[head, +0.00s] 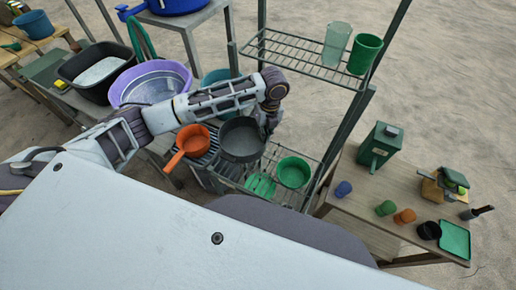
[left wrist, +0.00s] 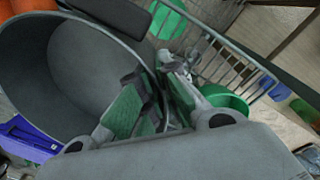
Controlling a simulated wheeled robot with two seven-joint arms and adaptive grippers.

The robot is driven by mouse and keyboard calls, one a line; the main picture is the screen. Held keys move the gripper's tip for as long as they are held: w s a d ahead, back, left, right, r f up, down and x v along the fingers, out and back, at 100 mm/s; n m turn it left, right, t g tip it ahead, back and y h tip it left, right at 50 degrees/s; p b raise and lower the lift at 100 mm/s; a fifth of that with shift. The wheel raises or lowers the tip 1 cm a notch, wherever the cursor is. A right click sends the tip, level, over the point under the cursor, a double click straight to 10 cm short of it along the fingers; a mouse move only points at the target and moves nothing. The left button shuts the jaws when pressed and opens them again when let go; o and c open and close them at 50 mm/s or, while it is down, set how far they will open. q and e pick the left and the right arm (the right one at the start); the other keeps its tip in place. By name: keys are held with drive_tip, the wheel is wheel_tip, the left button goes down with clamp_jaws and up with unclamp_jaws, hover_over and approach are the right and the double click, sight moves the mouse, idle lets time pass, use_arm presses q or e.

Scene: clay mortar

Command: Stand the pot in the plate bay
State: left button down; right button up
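The dark grey pot (head: 241,142) is in the middle of the head view, tilted, over the left end of the lower wire rack (head: 310,201). It fills the left of the left wrist view (left wrist: 80,85). My left gripper (head: 268,122) is at the pot's right rim. In the left wrist view its green-padded fingers (left wrist: 155,105) straddle the pot wall, one inside and one outside, and look closed on it. A green plate (head: 260,185) and a green bowl (head: 293,172) sit in the rack to the right of the pot. The pot's underside is hidden. My right gripper is out of view.
An orange pan (head: 192,140) lies just left of the pot. A purple basin (head: 150,85) and black tub (head: 97,66) stand further left. The upper wire shelf (head: 290,52) holds two cups. A wooden table (head: 345,205) with small items stands at right.

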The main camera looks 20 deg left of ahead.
use_arm(q)
drive_tip(key=shift+f, duration=2.3)
drive_tip(key=shift+f, duration=1.85)
drive_tip(key=shift+f, duration=0.15)
drive_tip(key=c, duration=1.6)
unclamp_jaws()
drive_tip(key=shift+c, duration=0.2)
wheel_tip(320, 180, up, 12)
drive_tip(key=shift+w+d, duration=0.3)
drive_tip(key=shift+d, duration=0.15)
